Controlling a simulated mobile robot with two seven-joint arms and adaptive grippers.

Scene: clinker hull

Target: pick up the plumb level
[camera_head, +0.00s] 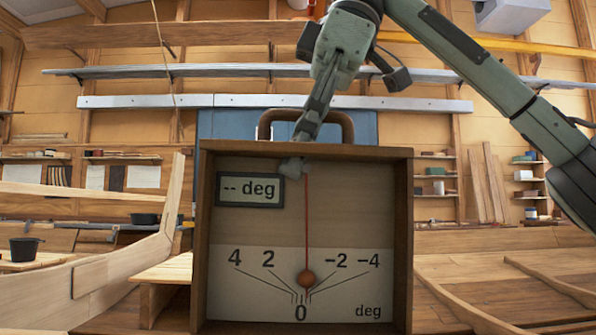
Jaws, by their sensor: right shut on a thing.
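The plumb level is a dark-framed wooden box (230,270) that fills the middle of the head view. It has a curved handle (345,124) on top, a small screen (249,189) reading "-- deg", and a red line with a round bob over the 0 of the scale. It looks upright. My right gripper (298,150) comes down from above and is shut on the plumb level at its top, left of centre. One fingertip shows in front of the face; whether the handle itself is gripped is unclear. My left gripper is out of view.
A curved hull timber (90,280) and a black pot (24,249) are on the left. Planks and ribs (500,270) lie on the right. Shelves (437,184) and long metal rails (290,101) line the back wall. The plumb level hides what stands behind it.

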